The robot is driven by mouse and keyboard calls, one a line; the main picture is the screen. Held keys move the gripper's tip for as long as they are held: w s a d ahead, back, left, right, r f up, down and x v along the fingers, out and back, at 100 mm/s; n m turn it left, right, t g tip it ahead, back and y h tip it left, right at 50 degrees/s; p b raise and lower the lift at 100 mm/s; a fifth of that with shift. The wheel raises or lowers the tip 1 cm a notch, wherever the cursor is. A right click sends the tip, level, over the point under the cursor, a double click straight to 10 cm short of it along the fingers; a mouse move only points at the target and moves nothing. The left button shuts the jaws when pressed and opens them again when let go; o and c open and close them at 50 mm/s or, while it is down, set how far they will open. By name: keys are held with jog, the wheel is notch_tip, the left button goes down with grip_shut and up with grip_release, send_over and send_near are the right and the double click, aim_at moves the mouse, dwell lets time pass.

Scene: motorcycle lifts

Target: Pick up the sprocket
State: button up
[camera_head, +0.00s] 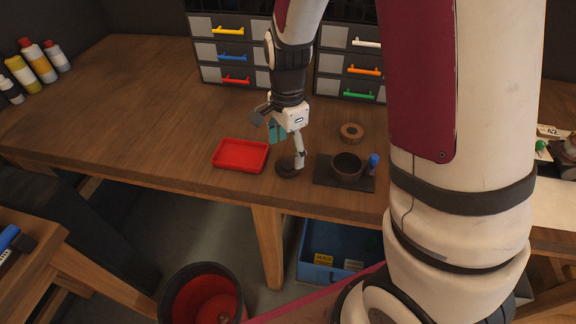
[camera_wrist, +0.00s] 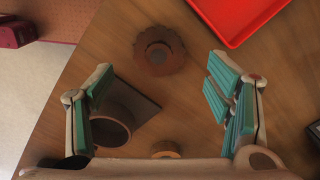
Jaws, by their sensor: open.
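The sprocket (camera_wrist: 160,50) is a dark brown toothed disc with a raised hub, lying flat on the wooden workbench. In the head view the sprocket (camera_head: 287,168) shows near the bench's front edge, partly hidden by a finger. My gripper (camera_head: 284,143) hangs over the bench just above it. In the wrist view my gripper (camera_wrist: 160,78) is open and empty, its teal-padded fingers spread wide. The sprocket lies beyond the fingertips and between their lines, in the upper middle of that view. I see no contact with it.
A red tray (camera_head: 240,142) lies left of the sprocket. A dark mat (camera_head: 326,178) with a round cup (camera_head: 347,166) and a small blue-capped item (camera_head: 373,161) lies right. A brown ring (camera_head: 351,132) lies behind. Drawer units (camera_head: 232,77) stand at the back.

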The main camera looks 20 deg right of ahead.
aim_at(288, 165)
notch_tip(288, 165, down, 5)
jog(key=shift+s, duration=0.1)
jog(key=shift+c, duration=0.5)
jog(key=c, duration=1.3)
